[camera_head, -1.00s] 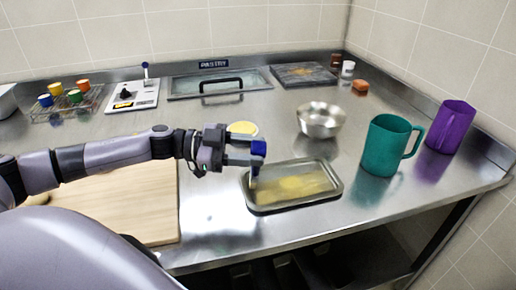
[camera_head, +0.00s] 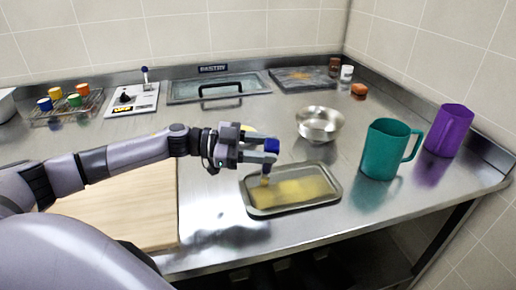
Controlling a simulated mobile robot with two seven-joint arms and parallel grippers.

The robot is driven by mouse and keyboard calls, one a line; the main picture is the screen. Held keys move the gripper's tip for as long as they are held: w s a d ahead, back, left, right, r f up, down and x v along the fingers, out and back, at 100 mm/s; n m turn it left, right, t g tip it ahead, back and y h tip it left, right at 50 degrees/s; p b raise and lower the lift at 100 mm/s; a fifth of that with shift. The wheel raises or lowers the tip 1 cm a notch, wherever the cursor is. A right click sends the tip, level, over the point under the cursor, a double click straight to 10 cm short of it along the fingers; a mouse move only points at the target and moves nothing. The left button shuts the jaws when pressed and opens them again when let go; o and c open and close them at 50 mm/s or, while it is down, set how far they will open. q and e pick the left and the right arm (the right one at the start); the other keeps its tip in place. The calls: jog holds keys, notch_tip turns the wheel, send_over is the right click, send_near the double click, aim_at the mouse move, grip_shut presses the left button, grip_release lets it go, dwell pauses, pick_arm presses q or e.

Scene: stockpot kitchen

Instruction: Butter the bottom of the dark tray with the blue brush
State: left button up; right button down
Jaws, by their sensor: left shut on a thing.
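The dark tray (camera_head: 331,201) lies on the steel counter in front of me, right of the wooden board. Its bottom carries a yellow butter layer (camera_head: 300,191) over much of its area. My left gripper (camera_head: 268,152) is shut on the blue brush (camera_head: 272,146). It holds the brush upright over the tray's back left part, with the bristle end low by the tray bottom; I cannot tell if it touches. A yellow thing behind the gripper is mostly hidden by it. My right gripper is not in view.
A wooden board (camera_head: 130,205) lies at the left. A steel bowl (camera_head: 319,123) stands behind the tray. A teal pitcher (camera_head: 383,150) and a purple pitcher (camera_head: 448,130) stand at the right. A glass-lidded panel (camera_head: 190,87) and a scale (camera_head: 133,101) are at the back.

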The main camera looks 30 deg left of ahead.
pick_arm(q)
jog(key=w+d, duration=1.1)
jog(key=w, duration=0.2)
jog(key=shift+d, duration=0.15)
dwell(1.4)
notch_tip(320, 180, up, 6)
dwell(0.8)
jog(key=shift+w+r, duration=0.1)
notch_tip(320, 180, up, 3)
jog(key=shift+f, duration=0.1)
dwell(0.4)
